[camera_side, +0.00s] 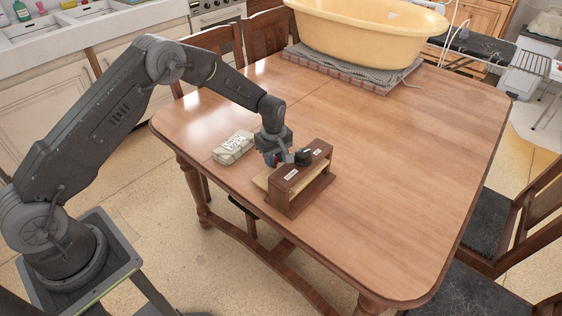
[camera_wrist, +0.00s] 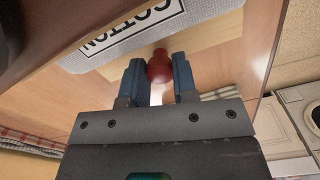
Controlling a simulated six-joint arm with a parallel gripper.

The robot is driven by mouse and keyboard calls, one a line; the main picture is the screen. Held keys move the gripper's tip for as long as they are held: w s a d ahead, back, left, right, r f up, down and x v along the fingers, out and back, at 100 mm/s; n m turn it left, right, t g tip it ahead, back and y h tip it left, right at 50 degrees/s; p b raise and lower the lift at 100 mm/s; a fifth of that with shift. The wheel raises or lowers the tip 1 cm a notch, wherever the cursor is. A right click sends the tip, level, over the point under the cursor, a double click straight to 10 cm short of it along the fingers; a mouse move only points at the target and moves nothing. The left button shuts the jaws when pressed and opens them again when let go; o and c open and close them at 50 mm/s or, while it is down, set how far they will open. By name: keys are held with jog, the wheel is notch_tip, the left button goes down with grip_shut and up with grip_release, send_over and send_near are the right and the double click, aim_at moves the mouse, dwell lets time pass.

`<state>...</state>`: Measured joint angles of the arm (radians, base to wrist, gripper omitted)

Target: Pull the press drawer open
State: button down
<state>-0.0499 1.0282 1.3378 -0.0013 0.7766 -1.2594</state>
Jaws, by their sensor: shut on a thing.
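The small dark-brown wooden dresser (camera_side: 284,196) stands near the table's front left edge. A light-wood drawer part (camera_side: 262,179) sticks out from its left side, so a drawer appears partly out. In the wrist view, a red round knob (camera_wrist: 159,66) sits on a light-wood panel (camera_wrist: 205,50). My gripper (camera_side: 274,161) is at the left side of the dresser; in the wrist view its two blue fingertips (camera_wrist: 159,80) are closed around the knob, one on each side. The labels on the dresser are too small to read.
A printed COTTON label (camera_wrist: 125,32) shows upside down in the wrist view. A dark jar (camera_side: 303,157) stands on the dresser. A yellow tub (camera_side: 365,35) is at the back; the table's right side is clear.

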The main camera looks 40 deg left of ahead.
jog(key=a, duration=0.7)
jog(key=shift+a, duration=0.25)
jog(key=c, duration=0.9)
grip_release()
notch_tip(320, 180, up, 14)
